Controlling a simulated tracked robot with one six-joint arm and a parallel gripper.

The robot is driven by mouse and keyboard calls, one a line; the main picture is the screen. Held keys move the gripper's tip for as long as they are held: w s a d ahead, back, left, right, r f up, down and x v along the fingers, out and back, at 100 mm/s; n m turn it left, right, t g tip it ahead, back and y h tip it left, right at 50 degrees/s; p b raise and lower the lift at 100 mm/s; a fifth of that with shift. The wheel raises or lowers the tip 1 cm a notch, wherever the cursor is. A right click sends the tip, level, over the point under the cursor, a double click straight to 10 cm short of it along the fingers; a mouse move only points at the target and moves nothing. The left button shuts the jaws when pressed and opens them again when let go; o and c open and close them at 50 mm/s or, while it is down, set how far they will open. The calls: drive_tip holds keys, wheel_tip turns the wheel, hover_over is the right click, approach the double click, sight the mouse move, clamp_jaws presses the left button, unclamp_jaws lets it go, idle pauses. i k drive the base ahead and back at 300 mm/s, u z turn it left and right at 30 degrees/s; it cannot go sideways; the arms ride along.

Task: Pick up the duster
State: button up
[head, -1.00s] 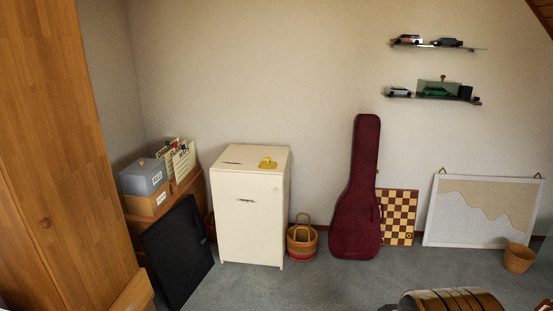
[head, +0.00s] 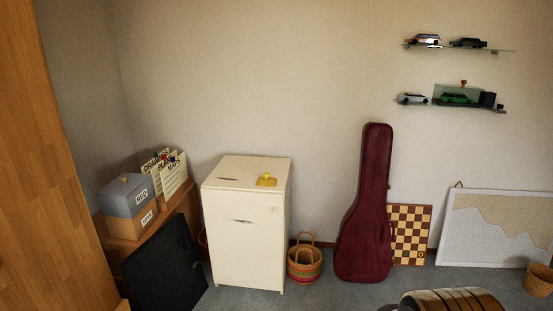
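A small yellow thing (head: 266,180) lies on top of the cream cabinet (head: 246,225), near its right front edge. It looks like a crumpled cloth and may be the duster, but it is too small to be sure. Nothing else in view looks clearly like a duster. My gripper is not in the head view.
A dark flat panel (head: 165,268) leans left of the cabinet, before boxes (head: 130,205) on a low wooden unit. A striped basket (head: 304,265) and a red guitar case (head: 366,210) stand right. A slatted brown object (head: 453,301) is at the bottom edge.

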sight(266, 181)
drive_tip(key=i, duration=2.75)
drive_tip(key=u, duration=2)
